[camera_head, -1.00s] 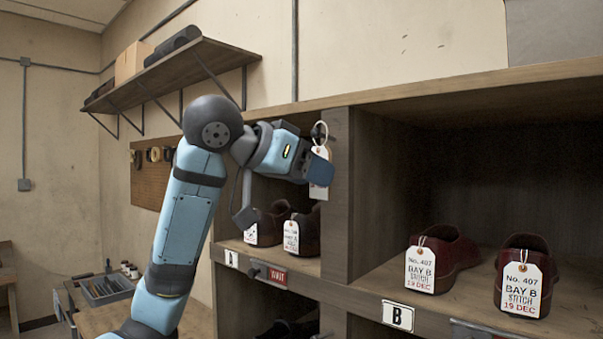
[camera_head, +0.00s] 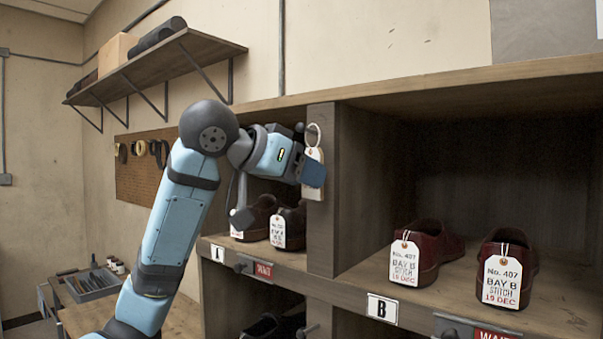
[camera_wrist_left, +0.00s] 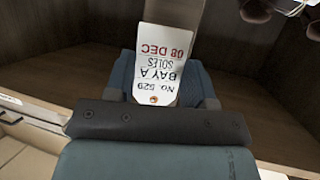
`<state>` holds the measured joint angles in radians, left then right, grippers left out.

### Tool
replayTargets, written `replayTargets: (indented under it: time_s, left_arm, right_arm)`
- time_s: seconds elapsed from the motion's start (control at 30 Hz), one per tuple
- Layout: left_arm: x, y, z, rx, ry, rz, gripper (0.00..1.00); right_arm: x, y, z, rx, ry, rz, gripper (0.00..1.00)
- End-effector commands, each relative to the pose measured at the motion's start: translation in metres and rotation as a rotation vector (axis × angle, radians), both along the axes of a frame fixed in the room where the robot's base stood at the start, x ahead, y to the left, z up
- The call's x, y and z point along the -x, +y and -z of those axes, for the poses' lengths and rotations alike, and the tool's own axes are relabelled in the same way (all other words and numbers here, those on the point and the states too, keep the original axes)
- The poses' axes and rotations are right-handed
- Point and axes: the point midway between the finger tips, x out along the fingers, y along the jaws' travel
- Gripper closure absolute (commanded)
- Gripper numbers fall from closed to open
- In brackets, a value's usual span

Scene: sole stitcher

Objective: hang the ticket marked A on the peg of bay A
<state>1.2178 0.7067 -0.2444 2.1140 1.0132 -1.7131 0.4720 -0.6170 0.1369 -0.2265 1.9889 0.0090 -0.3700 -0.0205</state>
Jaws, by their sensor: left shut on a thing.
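My left gripper (camera_head: 313,172) is shut on a white ticket (camera_head: 315,158) in front of the post between bays A and B. In the left wrist view the ticket (camera_wrist_left: 162,62) appears upside down and reads No. 529, BAY A, SOLES, 08 DEC. Bay A's label (camera_head: 217,253) is on the shelf edge. My right gripper is out of view.
Bay A holds dark shoes with tickets (camera_head: 278,231). Bay B holds red shoes (camera_head: 432,250) with BAY B tickets. The wooden post (camera_head: 321,230) stands right beside my gripper. A red WAIT sign (camera_head: 264,270) is on bay A's shelf edge.

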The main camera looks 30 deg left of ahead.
Motion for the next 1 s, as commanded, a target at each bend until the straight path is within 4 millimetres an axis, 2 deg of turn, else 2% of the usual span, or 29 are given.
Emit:
replayTargets:
  time_s: [0.1, 0.13, 0.23, 0.27, 0.53, 0.67, 0.77, 1.0]
  left_arm:
    - [0.0, 0.0, 0.0, 0.0, 0.0, 0.0, 0.72]
    - [0.0, 0.0, 0.0, 0.0, 0.0, 0.0, 0.46]
    - [0.0, 0.0, 0.0, 0.0, 0.0, 0.0, 0.23]
    - [0.0, 0.0, 0.0, 0.0, 0.0, 0.0, 0.21]
    - [0.001, 0.0, -0.001, 0.0, 0.0, 0.0, 0.21]
    - [0.01, 0.004, -0.004, -0.001, -0.002, -0.001, 0.21]
    - [0.025, 0.009, -0.01, -0.001, -0.006, -0.002, 0.21]
    - [0.074, 0.026, -0.032, -0.001, -0.006, -0.002, 0.21]
  right_arm:
    - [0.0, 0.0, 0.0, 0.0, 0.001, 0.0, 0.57]
    - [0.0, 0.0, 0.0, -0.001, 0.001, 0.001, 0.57]
    - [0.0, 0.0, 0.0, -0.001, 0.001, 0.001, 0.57]
    - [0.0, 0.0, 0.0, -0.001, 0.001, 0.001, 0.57]
    - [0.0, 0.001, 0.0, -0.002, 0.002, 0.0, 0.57]
    - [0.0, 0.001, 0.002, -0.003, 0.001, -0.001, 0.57]
    - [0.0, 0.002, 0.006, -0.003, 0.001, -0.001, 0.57]
    - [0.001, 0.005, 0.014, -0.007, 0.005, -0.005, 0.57]
